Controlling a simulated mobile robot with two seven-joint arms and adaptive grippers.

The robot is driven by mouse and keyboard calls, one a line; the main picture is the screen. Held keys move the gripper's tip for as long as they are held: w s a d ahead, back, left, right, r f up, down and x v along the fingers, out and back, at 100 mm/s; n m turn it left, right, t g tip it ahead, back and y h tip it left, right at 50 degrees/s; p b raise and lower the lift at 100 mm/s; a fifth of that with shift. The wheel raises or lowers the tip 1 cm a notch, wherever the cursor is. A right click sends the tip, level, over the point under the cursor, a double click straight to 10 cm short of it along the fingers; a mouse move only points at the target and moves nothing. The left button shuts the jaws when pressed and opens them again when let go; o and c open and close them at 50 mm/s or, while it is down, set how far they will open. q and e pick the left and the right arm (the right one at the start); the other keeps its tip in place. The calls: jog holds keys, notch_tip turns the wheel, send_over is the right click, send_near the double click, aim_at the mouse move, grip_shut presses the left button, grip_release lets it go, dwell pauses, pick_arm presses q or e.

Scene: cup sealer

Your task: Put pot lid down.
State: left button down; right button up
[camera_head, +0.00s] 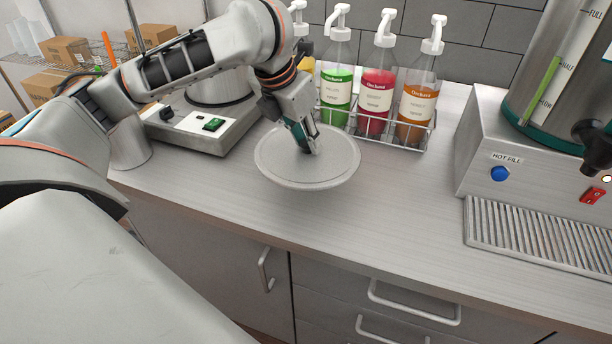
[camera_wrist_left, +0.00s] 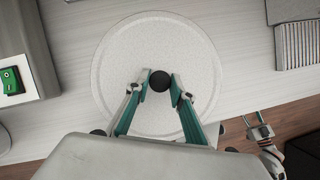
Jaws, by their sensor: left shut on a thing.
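The pot lid (camera_head: 285,165) is a round, light grey disc, held level over the counter in front of the sealer base and the bottle rack. A shadow shows below its front edge; the size of any gap to the counter is hard to tell. My left gripper (camera_head: 308,150) comes down on its middle. In the left wrist view the lid (camera_wrist_left: 155,45) shows from above, and my left gripper (camera_wrist_left: 160,83) is shut on its round black knob. My right gripper (camera_wrist_left: 255,122) shows small at the lower right of that view, its fingers apart and empty.
The counter (camera_head: 390,200) is clear to the right of the lid. A rack of pump bottles (camera_head: 375,135) stands close behind. A machine base with a green switch (camera_head: 213,124) is at the left. A hot-fill dispenser (camera_head: 480,150) with a drip grate (camera_head: 540,235) is at the right.

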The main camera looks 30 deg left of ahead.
aim_at(303, 153)
pick_arm(q)
notch_tip(303, 153, down, 5)
jog(key=shift+r+b, duration=0.1)
jog(key=shift+b, duration=0.45)
jog(key=shift+f, duration=0.35)
notch_tip(303, 153, down, 4)
jog(key=shift+r+b, duration=0.25)
jog(key=shift+b, duration=0.45)
jog(key=shift+r, duration=0.1)
jog(key=c, duration=1.8)
grip_release()
jog(key=shift+o, duration=0.2)
